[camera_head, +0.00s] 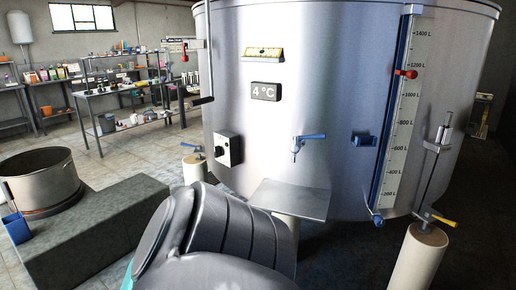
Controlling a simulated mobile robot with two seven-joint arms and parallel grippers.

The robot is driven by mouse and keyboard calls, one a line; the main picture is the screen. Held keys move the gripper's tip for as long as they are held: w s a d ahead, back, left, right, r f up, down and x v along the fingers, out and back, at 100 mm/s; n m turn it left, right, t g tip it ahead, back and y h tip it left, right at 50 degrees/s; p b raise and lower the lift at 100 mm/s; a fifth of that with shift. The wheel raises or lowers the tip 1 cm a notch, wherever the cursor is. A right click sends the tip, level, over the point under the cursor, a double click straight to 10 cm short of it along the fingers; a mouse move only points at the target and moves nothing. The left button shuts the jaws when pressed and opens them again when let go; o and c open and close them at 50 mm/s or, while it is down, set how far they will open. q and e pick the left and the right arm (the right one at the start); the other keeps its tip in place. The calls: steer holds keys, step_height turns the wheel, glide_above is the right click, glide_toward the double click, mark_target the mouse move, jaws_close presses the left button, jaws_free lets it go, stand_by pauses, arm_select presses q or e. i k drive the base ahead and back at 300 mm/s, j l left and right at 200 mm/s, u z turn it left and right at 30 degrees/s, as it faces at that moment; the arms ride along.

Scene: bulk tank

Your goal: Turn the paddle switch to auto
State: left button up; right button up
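Neither of my grippers shows in this view.
A small steel shelf (292,198) juts out under a blue-handled tap (308,137). A level gauge (400,110) runs down the tank's right side. A steel pot (42,182) stands on a dark block (92,235) at left. Laden tables stand behind; tiled floor lies between.

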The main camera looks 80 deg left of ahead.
mark_target(218, 152)
steer(key=u, duration=2.8)
steer(key=i+j, duration=0.25)
steer(key=j, duration=0.15)
steer(key=i+j+u, duration=0.1)
steer(key=i+j, duration=0.15)
steer(key=j, duration=0.2)
steer(key=i+j, duration=0.3)
steer(key=j+u, duration=0.05)
steer(key=j, duration=0.05)
